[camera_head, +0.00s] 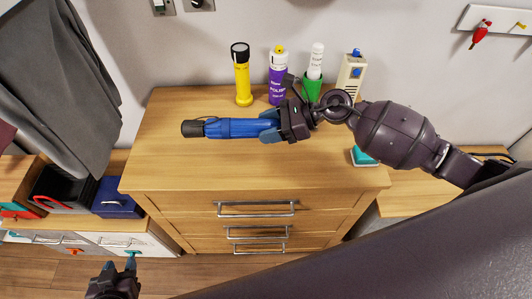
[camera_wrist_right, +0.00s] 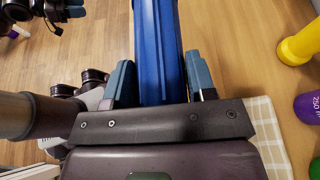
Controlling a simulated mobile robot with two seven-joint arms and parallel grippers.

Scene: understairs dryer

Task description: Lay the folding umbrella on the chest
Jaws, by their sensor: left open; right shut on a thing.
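The folding umbrella (camera_head: 230,128) is blue with a dark end at the left. It lies level across the picture over the wooden top of the chest (camera_head: 185,165). My right gripper (camera_head: 270,127) is shut on its right end. In the right wrist view the blue umbrella (camera_wrist_right: 158,50) runs between the two fingers (camera_wrist_right: 160,80). I cannot tell whether it touches the top. My left gripper (camera_head: 119,266) is open and empty, low at the left, in front of the chest and away from it.
A yellow torch (camera_head: 243,80), a purple bottle (camera_head: 278,80), a green-and-white tube (camera_head: 314,75) and a cream box (camera_head: 351,75) stand along the chest's back. A teal item (camera_head: 363,156) is near its right edge. The front left of the top is clear. A grey cloth (camera_head: 60,80) hangs left.

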